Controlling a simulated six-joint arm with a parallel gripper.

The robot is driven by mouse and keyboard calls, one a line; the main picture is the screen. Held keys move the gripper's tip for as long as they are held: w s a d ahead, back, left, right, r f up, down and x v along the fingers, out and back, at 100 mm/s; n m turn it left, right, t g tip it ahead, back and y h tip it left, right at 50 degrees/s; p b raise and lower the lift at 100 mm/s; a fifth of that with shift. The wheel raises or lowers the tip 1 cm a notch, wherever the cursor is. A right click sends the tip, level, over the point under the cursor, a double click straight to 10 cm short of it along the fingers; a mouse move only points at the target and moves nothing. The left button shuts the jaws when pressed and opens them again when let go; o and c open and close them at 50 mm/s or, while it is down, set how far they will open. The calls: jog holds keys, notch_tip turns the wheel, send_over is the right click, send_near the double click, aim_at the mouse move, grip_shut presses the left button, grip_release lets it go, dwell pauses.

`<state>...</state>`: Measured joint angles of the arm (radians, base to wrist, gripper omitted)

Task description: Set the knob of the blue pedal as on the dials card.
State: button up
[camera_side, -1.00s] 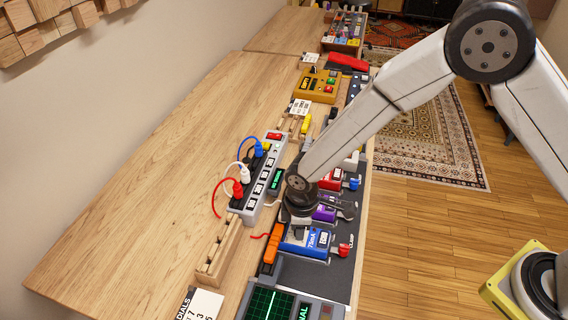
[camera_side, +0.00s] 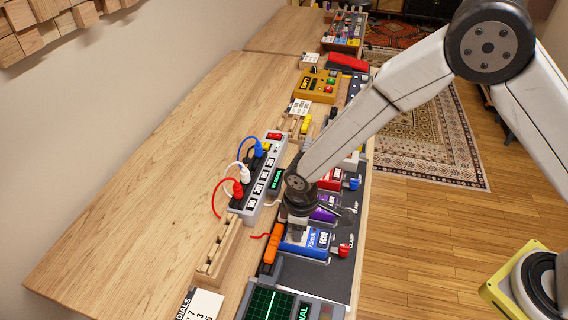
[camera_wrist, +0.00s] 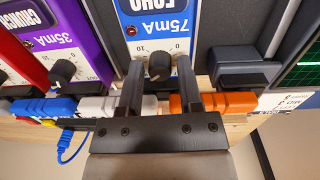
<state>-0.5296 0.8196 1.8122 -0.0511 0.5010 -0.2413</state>
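The blue pedal (camera_side: 308,242) marked ECHO and 75mA sits at the near end of the pedal row; it also shows upside down at the top of the wrist view (camera_wrist: 155,28). Its dark knob (camera_wrist: 160,66) is on a white dial face with 0 and 10 printed. My gripper (camera_wrist: 160,72) is open, one finger on each side of the knob, with a gap visible on both sides. In the side view my gripper (camera_side: 297,228) is over the pedal's upper part and hides the knob. The dials card (camera_side: 201,305) lies at the lower left edge, partly cut off.
A purple pedal (camera_side: 322,213) with its own knob (camera_wrist: 62,71) is beside the blue one. An orange plug (camera_side: 273,243) and a power strip (camera_side: 256,180) with coloured plugs are close by. A green-screened device (camera_side: 268,302) stands nearest. The wooden table's left is clear.

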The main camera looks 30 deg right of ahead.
jog(key=shift+r, duration=0.1)
jog(key=shift+r, duration=3.8)
jog(key=s+d+r+m, duration=0.2)
jog(key=s+d+m, duration=0.1)
jog(key=d, duration=0.4)
jog(key=s+d+r+m+t, duration=0.1)
jog(key=s+d+r+m, duration=0.1)
jog(key=d, duration=0.5)
jog(key=s+d+r+m+t, duration=0.1)
jog(key=s+d+m, duration=0.3)
jog(key=d, duration=0.4)
jog(key=shift+s+r, duration=0.6)
jog(key=shift+s, duration=0.15)
jog(key=shift+c, duration=0.2)
